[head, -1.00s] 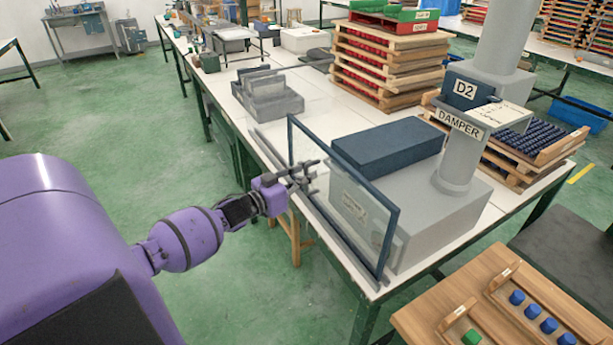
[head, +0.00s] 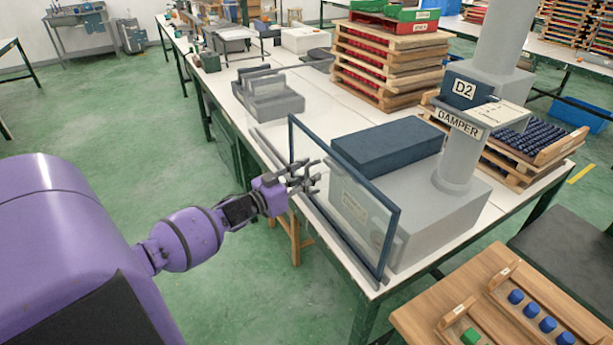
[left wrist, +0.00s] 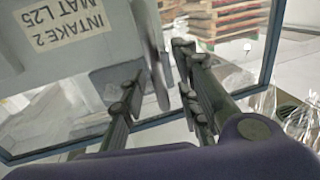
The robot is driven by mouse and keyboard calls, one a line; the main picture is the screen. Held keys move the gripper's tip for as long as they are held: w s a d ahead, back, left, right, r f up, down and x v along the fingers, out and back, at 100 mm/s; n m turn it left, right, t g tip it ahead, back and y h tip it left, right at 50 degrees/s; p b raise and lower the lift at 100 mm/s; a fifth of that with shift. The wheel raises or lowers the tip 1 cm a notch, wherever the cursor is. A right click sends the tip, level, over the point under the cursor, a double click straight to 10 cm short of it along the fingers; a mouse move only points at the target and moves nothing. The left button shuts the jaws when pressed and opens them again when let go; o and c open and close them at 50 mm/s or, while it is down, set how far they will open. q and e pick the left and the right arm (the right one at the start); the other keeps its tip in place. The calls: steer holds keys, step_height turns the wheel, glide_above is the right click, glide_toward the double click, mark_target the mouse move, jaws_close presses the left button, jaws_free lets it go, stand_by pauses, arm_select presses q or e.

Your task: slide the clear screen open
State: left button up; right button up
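The clear screen (head: 346,163) is an upright see-through pane in a dark frame. It stands along the table's near edge, in front of the grey damper box (head: 445,220). My left gripper (head: 306,177) is at the screen's left end, on the near side. Its fingers are spread in the head view. In the left wrist view my left gripper (left wrist: 158,100) shows its fingers apart, with a narrow grey upright part (left wrist: 155,55) between them, perhaps the screen's handle. I cannot tell whether they touch it. The screen's dark frame (left wrist: 271,45) also shows there. My right gripper is out of view.
A grey rack (head: 270,100) stands on the table left of the screen. Stacked wooden trays (head: 385,70) stand behind. A wooden board (head: 440,310) with blue and green pieces lies at the lower right. Bare white tabletop (head: 315,95) lies between rack and trays.

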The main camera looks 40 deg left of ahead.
arm_select(q)
steer(key=s+a, duration=0.2)
steer(key=s, duration=0.9)
steer(key=shift+s+a, duration=0.15)
steer(key=shift+s, duration=0.25)
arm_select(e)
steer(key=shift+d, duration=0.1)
arm_select(q)
steer(key=s+d+f+m+g+y+p, duration=0.1)
steer(key=s+d+f+g+y, duration=0.15)
steer(key=s+d+f, duration=0.45)
steer(key=s+d+f+g+y, duration=0.1)
steer(key=s+d+f+g, duration=0.25)
steer(key=f, duration=0.65)
steer(key=s+d+f+n+g+p, duration=0.1)
steer(key=s+d+f, duration=0.1)
steer(key=s+d, duration=0.7)
steer(key=s+d+f+n+g+p, duration=0.1)
steer(key=s+d+f+g, duration=0.1)
steer(key=s+d, duration=0.6)
steer(key=shift+s+d+f+n, duration=0.4)
steer(key=shift+s+f, duration=0.4)
steer(key=shift+s, duration=0.3)
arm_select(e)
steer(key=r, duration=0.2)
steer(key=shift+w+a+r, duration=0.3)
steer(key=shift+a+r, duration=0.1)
